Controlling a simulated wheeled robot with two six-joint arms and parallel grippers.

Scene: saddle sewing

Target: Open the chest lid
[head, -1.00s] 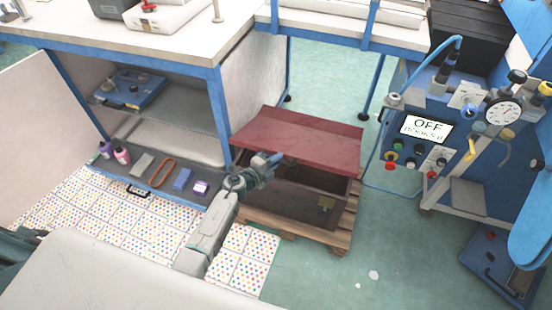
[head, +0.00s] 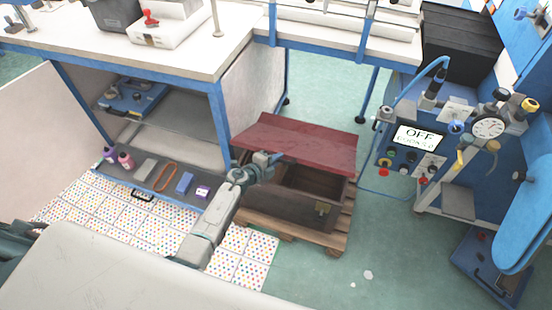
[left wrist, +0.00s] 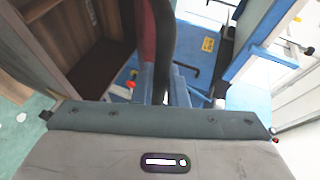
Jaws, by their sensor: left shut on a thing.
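The wooden chest (head: 285,210) stands on a pallet, its dark inside partly showing below the raised red lid (head: 305,140). The lid is tilted up toward the back, part open. My left gripper (head: 268,162) is at the lid's left side, shut on the lid. In the left wrist view, the lid shows as a dark red strip (left wrist: 145,35) running up from between the blue fingers (left wrist: 162,88), with the chest's brown inside to its left. The exact contact at the fingertips is partly hidden. My right gripper is not in view.
A blue-framed workbench (head: 215,95) stands left of and behind the chest, with bottles and small items on its low shelf (head: 170,190).

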